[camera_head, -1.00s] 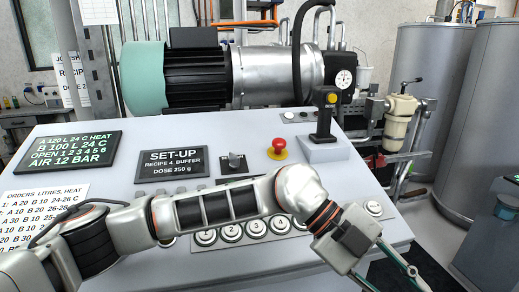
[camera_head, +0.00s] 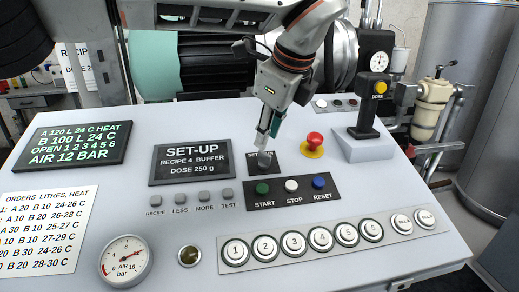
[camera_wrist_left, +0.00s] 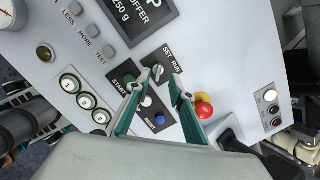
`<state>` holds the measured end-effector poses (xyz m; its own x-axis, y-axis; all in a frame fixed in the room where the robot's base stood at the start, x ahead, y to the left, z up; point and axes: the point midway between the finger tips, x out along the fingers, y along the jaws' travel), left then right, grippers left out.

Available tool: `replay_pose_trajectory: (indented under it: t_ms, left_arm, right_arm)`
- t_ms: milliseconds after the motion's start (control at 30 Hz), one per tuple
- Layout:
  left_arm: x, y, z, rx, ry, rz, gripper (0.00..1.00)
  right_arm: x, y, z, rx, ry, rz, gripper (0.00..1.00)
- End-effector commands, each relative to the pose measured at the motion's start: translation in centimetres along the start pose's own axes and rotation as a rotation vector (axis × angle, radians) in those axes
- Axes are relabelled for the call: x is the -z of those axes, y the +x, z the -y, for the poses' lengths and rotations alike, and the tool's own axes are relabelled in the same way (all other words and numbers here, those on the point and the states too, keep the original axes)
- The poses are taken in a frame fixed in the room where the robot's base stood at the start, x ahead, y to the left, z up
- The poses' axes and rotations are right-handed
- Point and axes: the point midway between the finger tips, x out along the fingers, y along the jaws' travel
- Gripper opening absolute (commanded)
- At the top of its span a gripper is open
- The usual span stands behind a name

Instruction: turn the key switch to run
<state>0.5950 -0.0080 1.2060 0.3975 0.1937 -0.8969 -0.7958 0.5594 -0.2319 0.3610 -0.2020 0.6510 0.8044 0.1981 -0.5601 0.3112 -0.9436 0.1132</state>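The key switch (camera_head: 264,160) is a small grey knob on a black plate marked SET and RUN, right of the screen (camera_head: 193,163), which reads SET-UP. It also shows in the left wrist view (camera_wrist_left: 157,72), with its plate below the RUN and SET lettering. My left gripper (camera_head: 266,142) points down at the switch from above and partly hides the plate's lettering. In the left wrist view its two green fingers (camera_wrist_left: 159,80) are open, one on either side of the knob. I cannot tell whether they touch it. My right gripper is in neither view.
A red mushroom button (camera_head: 314,141) sits close right of the switch. Start, stop and reset buttons (camera_head: 291,188) lie just below it. Several numbered round buttons (camera_head: 320,239) line the panel's lower edge.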

Motion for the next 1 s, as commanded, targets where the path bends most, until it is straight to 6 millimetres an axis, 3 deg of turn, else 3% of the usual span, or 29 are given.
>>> replay_pose_trajectory:
  t_ms: [400, 800, 833, 900, 1000]
  left_arm:
    - [0.2, 6.0, -0.1, -0.004, 0.004, -0.006, 0.22]
    - [0.2, 7.0, -0.1, -0.001, 0.005, -0.006, 0.22]
    - [0.2, 7.0, -0.1, -0.001, 0.005, -0.006, 0.20]
    - [0.2, 7.0, -0.1, -0.001, 0.005, -0.006, 0.01]
    - [0.2, 7.0, -0.1, -0.001, 0.005, -0.006, 0.00]
  right_arm:
    - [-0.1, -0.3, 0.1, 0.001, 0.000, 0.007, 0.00]
    - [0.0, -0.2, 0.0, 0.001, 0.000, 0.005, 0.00]
    - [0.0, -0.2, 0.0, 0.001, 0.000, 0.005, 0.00]
    - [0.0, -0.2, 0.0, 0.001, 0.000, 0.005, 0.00]
    - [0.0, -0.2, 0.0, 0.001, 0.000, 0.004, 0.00]
